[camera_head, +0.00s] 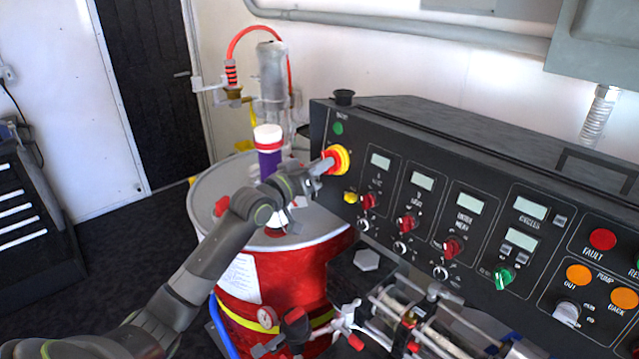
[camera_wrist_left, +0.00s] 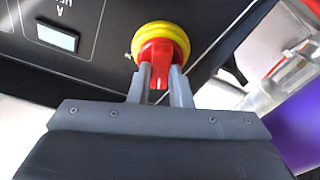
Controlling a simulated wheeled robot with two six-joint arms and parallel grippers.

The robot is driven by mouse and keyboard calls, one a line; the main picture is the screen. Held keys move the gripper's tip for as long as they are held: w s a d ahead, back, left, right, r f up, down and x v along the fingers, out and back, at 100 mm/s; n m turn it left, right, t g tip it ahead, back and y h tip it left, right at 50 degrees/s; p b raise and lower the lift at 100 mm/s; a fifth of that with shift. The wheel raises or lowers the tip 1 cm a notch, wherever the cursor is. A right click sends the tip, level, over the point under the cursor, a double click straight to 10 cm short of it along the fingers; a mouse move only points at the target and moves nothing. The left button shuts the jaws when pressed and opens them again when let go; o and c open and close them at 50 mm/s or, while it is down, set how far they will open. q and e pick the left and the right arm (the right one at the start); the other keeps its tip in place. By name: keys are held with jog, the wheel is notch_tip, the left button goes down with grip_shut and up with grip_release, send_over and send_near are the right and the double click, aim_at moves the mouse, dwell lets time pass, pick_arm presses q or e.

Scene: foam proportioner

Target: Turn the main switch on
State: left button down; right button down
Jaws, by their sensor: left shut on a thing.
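The main switch (camera_head: 341,159) is a red rotary handle on a round yellow base at the left end of the black control panel (camera_head: 390,140). It also shows at the top centre of the left wrist view (camera_wrist_left: 161,47). My left gripper (camera_head: 324,166) reaches it from the left. In the left wrist view its two grey fingers (camera_wrist_left: 160,82) are shut on the red handle, one on each side. The fingertips partly cover the handle's lower part. My right gripper is not in view.
A red drum (camera_head: 265,268) with a grey lid stands below my left arm. A purple bottle-like part (camera_head: 269,158) stands behind the gripper. Pump fittings (camera_head: 420,318) sit below the panel. Displays, knobs and buttons fill the panel to the right of the switch.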

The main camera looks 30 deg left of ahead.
pick_arm(q)
jog(key=shift+w+a+m+g+h+b, duration=0.1)
jog(key=shift+m+g+h+b, duration=0.5)
jog(key=shift+m+b, duration=2.2)
jog(key=shift+s+a+m+g+h+b, duration=0.15)
jog(key=shift+m+h+b, duration=0.8)
jog(key=shift+m+b, duration=1.9)
jog(key=shift+w+d+m+g+h+b, duration=0.15)
jog(key=shift+m+g+h+b, duration=0.45)
jog(key=shift+m+b, duration=2.2)
jog(key=shift+a+h, duration=0.1)
jog(key=shift+h, duration=0.15)
jog(key=c, duration=1.3)
grip_release()
jog(key=shift+c, duration=0.2)
